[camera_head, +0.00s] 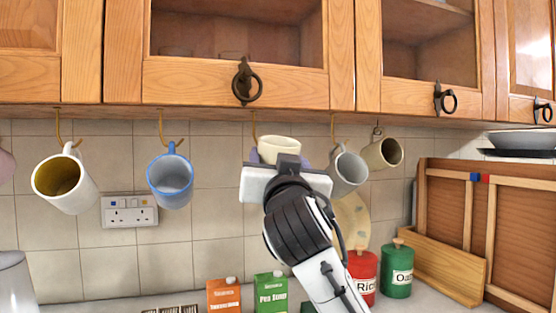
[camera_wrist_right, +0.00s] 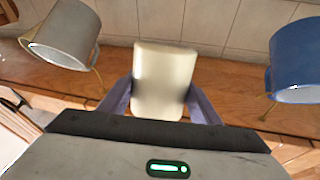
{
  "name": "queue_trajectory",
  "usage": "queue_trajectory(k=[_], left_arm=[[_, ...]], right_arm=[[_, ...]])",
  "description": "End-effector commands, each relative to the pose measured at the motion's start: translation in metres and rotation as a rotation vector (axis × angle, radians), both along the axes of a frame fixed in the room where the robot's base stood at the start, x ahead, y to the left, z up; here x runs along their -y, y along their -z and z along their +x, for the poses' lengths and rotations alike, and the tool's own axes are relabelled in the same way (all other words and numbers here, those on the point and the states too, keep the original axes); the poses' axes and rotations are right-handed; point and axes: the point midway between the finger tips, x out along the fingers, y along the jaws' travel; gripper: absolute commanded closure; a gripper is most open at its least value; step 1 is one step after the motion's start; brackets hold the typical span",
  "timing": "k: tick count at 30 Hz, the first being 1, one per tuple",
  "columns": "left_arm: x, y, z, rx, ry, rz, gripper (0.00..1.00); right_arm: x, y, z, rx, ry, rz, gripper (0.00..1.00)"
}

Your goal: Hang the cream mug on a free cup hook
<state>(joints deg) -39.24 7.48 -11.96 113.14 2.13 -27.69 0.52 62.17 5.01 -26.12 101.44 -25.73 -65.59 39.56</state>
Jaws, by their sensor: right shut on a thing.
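The cream mug (camera_head: 279,146) is held between the fingers of my right gripper (camera_head: 281,158), just below the cupboard's underside. In the right wrist view the mug's pale body (camera_wrist_right: 165,75) sits between the two lavender fingers (camera_wrist_right: 163,103). Its handle is not visible. A brass cup hook (camera_head: 254,126) with no mug visible on it hangs just above and left of the held mug. I cannot tell whether the mug touches it. My left gripper is in neither view.
A blue mug (camera_head: 171,181) hangs to the left and a grey mug (camera_head: 348,171) hangs close on the right. A white mug (camera_head: 66,186) and a beige mug (camera_head: 384,153) hang further out. Cartons (camera_head: 270,293) and canisters (camera_head: 397,270) stand on the counter below.

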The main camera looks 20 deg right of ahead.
Motion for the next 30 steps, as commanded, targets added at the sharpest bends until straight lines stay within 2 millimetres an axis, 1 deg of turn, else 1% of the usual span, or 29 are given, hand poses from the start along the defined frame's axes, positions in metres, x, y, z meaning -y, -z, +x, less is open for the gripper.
queue_trajectory(k=[10, 11, 12, 14, 23, 26, 30], left_arm=[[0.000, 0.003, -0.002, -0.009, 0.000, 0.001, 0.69], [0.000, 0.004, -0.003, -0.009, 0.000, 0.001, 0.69], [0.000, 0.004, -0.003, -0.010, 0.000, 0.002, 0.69], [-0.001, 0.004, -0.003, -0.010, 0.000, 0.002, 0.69], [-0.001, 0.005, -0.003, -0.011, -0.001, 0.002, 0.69], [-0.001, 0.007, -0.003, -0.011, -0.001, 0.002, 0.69], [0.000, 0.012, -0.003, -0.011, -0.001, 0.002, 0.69]], right_arm=[[0.000, -0.002, -0.001, 0.003, -0.001, 0.000, 0.74], [0.000, -0.002, -0.001, 0.003, -0.001, 0.000, 0.38], [0.000, -0.001, -0.001, 0.003, -0.001, 0.000, 0.31], [0.000, -0.001, -0.001, 0.003, -0.001, 0.000, 0.21], [0.000, 0.001, -0.001, -0.002, 0.000, 0.000, 0.21], [-0.002, 0.004, -0.008, -0.001, -0.002, 0.001, 0.21], [-0.006, 0.011, -0.030, 0.002, -0.004, 0.003, 0.21]])
